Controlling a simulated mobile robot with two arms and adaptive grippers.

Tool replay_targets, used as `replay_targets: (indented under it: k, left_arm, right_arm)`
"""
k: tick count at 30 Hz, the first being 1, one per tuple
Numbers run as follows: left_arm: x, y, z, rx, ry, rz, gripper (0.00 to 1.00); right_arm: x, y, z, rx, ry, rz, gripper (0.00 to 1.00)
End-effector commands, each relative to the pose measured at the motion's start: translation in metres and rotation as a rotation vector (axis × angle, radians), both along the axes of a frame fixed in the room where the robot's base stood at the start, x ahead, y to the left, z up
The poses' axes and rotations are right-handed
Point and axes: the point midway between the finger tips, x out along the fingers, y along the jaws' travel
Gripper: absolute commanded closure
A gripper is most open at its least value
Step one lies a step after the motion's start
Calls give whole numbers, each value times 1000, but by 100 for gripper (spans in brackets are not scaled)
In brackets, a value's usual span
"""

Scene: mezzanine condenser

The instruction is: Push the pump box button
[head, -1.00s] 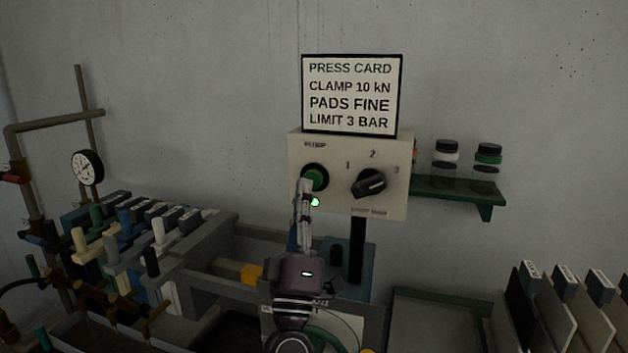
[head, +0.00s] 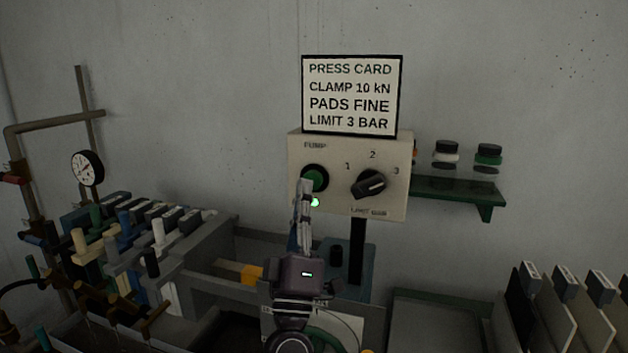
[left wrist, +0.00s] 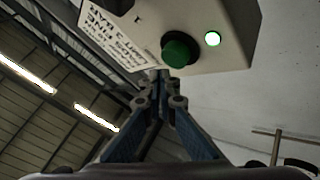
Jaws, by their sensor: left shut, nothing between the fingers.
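The pump box (head: 340,200) is a cream panel on a dark post, with a green round button (head: 316,177) in a black ring under the word PUMP. A lit green lamp (head: 315,202) sits just below the button, and a black knob (head: 369,184) is to the right. My left gripper (head: 306,184) is shut and empty, its tips at the button's lower edge in the head view. In the left wrist view the fingertips (left wrist: 160,75) lie just below the green button (left wrist: 178,52); I cannot tell whether they touch it. My right gripper is not in view.
A press card (head: 352,95) stands on top of the box. A green shelf (head: 460,190) with jars is on the right. A bank of coloured levers (head: 120,245) and a gauge (head: 87,168) are on the left. Upright plates (head: 560,310) stand at lower right.

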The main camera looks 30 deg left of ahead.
Motion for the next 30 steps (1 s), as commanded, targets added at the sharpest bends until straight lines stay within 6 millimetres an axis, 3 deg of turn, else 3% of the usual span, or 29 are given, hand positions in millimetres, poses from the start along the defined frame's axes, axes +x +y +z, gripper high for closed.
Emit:
replay_targets:
  k: [30]
  left_arm:
    - [9,2,0,0,0,0,100]
  right_arm:
    - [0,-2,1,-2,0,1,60]
